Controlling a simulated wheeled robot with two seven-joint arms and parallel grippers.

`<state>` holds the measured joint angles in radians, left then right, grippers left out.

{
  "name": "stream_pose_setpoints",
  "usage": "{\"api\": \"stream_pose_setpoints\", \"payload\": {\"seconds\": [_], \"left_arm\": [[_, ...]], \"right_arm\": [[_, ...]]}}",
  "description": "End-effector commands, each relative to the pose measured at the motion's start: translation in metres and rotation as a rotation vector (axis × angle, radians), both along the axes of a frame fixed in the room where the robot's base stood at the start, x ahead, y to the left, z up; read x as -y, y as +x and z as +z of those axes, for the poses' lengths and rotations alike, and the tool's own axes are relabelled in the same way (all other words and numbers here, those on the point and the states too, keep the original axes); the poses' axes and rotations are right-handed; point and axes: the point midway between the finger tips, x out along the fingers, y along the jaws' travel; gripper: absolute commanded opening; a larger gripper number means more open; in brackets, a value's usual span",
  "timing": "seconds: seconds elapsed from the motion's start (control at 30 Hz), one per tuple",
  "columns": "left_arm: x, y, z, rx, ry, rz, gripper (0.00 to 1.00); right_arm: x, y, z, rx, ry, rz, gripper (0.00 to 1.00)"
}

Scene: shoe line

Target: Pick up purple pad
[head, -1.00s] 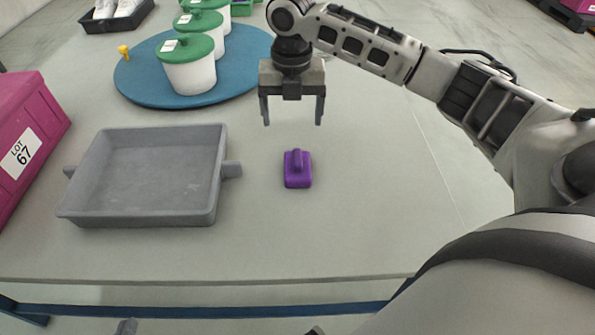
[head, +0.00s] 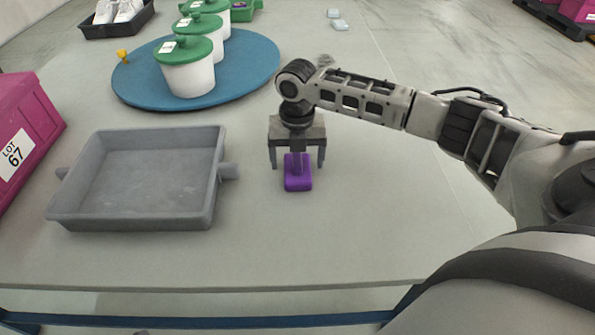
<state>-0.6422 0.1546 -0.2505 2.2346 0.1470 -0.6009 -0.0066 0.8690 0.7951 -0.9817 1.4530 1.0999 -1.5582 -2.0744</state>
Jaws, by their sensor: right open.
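The purple pad (head: 298,183) lies on the pale table, right of the grey tray. It is a small block with a raised grip on top. My right gripper (head: 297,167) is open over the pad, its two fingers pointing down, one to each side of the pad's grip. The gripper partly hides the grip and the pad's far part. I cannot tell whether the fingers touch the pad. My left gripper is not in view.
An empty grey tray (head: 213,205) with side handles stands left of the pad. A blue round board (head: 135,88) bears several white pots with green lids. A magenta box (head: 28,110) labelled LOT 67 is at the left edge. The table right of the pad is clear.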

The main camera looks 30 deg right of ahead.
Motion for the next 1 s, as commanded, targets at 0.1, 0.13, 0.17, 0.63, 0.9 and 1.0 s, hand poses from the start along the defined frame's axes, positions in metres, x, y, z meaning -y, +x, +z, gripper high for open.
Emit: {"api": "stream_pose_setpoints", "payload": {"seconds": [0.1, 0.13, 0.17, 0.63, 0.9, 1.0], "left_arm": [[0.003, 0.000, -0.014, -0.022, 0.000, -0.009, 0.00], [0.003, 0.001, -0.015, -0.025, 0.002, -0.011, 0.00], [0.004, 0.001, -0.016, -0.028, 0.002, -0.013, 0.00], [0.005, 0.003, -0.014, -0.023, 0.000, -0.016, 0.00], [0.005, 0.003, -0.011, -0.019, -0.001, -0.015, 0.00], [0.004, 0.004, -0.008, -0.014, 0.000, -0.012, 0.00]], "right_arm": [[0.001, -0.001, -0.021, -0.002, -0.001, 0.001, 0.82], [0.001, -0.001, -0.023, -0.001, 0.000, 0.001, 0.82], [0.001, -0.001, -0.025, -0.001, -0.002, 0.001, 0.82], [0.001, 0.000, -0.024, 0.000, -0.001, 0.001, 0.33], [0.001, 0.000, -0.021, 0.001, -0.001, 0.001, 0.33], [0.001, 0.000, -0.015, 0.002, 0.000, 0.001, 0.33]]}}
